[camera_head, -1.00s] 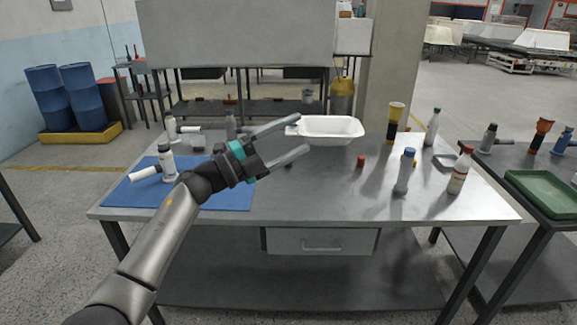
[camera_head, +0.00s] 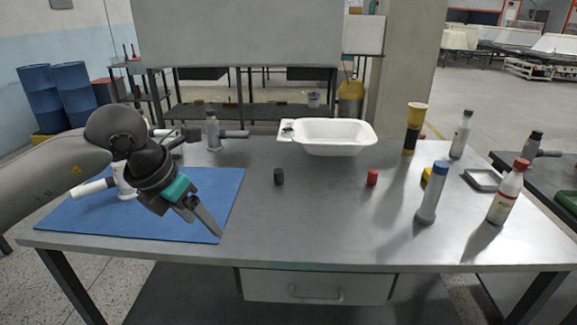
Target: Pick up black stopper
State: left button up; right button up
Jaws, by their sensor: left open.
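The black stopper (camera_head: 279,177) is a small dark cylinder standing on the grey metal table (camera_head: 320,225), right of the blue mat (camera_head: 222,188). My left gripper (camera_head: 205,222) hangs over the right part of the mat, pointing down and to the right. It is open and empty, left of the stopper and nearer to the table's front edge, apart from it. One finger shows clearly; the other is largely hidden behind it. My right gripper is not in view.
A white tub shell (camera_head: 333,136) stands behind the stopper. A red stopper (camera_head: 372,177) stands to its right. A blue-capped bottle (camera_head: 432,192) and a red-capped bottle (camera_head: 508,192) stand farther right. A grey bottle (camera_head: 213,132) stands behind the mat. The table's front middle is clear.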

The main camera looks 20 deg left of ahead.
aim_at(279, 172)
jog(key=i, duration=1.2)
